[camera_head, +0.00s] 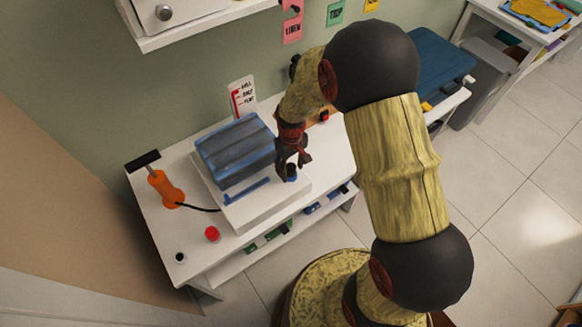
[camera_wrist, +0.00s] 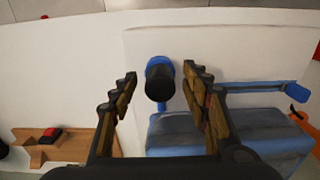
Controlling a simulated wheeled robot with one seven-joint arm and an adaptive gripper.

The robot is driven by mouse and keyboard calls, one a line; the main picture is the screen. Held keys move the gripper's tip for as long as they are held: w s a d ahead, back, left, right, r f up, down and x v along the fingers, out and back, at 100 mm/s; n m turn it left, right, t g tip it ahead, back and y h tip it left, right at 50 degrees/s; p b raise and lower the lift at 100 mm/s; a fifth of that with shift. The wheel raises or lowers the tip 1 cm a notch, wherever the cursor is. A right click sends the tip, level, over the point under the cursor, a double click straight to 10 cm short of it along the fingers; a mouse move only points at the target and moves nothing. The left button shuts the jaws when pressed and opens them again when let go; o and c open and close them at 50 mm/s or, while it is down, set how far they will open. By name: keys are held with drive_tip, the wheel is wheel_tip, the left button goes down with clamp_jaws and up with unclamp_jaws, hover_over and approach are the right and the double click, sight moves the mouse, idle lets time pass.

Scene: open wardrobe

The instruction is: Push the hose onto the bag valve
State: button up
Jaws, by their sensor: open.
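The bag (camera_head: 236,152) is a dark blue-grey bundle on a white board on the table; it also shows in the wrist view (camera_wrist: 235,135). My gripper (camera_head: 292,165) is open above the board's right side. In the wrist view, a blue round fitting with a black cylinder (camera_wrist: 160,82), which looks like the bag valve, lies between my gripper's spread fingers (camera_wrist: 160,72). The fingers appear apart from it. The orange pump (camera_head: 165,188) stands at the table's left, with its black hose (camera_head: 201,209) running toward the board. The hose's free end is unclear.
A blue bar (camera_head: 247,191) lies in front of the bag. A red cap (camera_head: 212,233) sits on the table's front left. A wooden holder with a red block (camera_wrist: 52,136) lies beside the board. A labelled card (camera_head: 242,98) stands behind the bag. A wall shelf (camera_head: 200,30) overhangs the back.

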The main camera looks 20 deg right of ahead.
sight(291, 167)
wheel_tip(291, 167, up, 12)
idle(0.5)
idle(0.5)
drive_tip(key=s+r+m+t, duration=0.3)
drive_tip(key=s+r+t, duration=0.2)
drive_tip(key=s+r, duration=1.5)
drive_tip(key=shift+s+r+t, duration=0.15)
drive_tip(key=shift+r+t, duration=0.15)
drive_tip(key=shift+r, duration=0.55)
